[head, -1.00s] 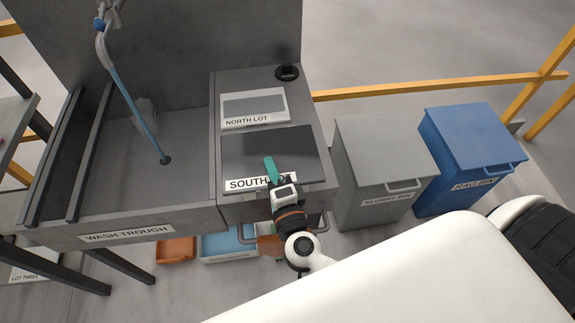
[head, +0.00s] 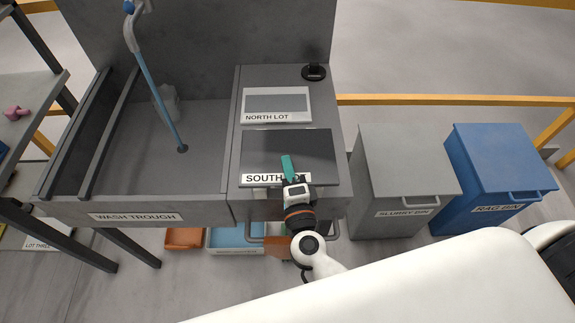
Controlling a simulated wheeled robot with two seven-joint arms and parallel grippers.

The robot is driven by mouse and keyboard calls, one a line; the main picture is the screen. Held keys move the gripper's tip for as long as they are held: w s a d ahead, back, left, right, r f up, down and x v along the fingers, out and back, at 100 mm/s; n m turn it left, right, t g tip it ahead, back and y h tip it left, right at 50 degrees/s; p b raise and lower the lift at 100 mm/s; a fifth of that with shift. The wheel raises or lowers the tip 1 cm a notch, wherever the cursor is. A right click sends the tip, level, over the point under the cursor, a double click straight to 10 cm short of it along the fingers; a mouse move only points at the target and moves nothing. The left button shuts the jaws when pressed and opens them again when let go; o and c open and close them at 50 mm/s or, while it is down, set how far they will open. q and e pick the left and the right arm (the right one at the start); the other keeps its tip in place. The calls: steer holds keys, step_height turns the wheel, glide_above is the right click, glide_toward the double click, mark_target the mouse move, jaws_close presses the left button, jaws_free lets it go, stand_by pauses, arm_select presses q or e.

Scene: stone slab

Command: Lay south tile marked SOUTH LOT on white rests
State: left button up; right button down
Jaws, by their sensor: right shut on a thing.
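The south tile (head: 290,148) is a dark slab with a white front strip (head: 258,179) marked SOUTH LOT, partly covered by my gripper. It is over the front of the grey counter, right of the wash trough. My right gripper (head: 289,172) has teal fingers and is shut on the tile's front edge, right of the lettering. A small pale patch (head: 260,192) shows just below the front strip; it may be a white rest. The tile hides any other rests, and I cannot tell whether it touches them. My left gripper is out of view.
The NORTH LOT tile (head: 277,104) lies just behind. A small black object (head: 314,72) is at the back right of the counter. The wash trough (head: 135,215) with a blue hose is left. A grey slurry bin (head: 405,170) and blue rag bin (head: 495,170) stand right.

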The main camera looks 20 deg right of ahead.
steer(key=shift+f+b, duration=2.2)
steer(key=shift+f, duration=0.8)
steer(key=c, duration=1.4)
jaws_free()
steer(key=shift+f, duration=0.1)
